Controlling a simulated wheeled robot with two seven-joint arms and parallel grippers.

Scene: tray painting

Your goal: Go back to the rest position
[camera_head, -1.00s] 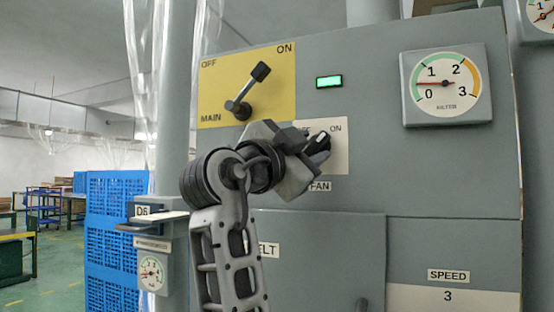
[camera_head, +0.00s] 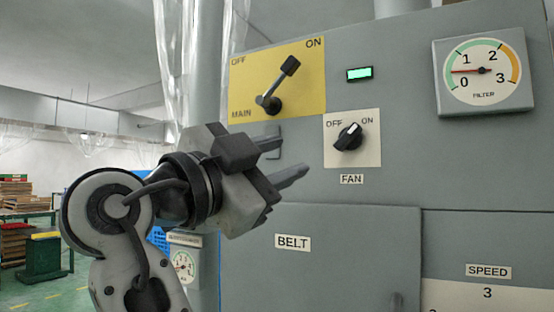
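The grey cabinet (camera_head: 330,260) fills the right side. The main lever (camera_head: 278,84) on its yellow plate leans toward ON. A green lamp (camera_head: 359,73) is lit. The filter gauge (camera_head: 484,71) needle lies between 0 and 1. Open floor shows at left.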

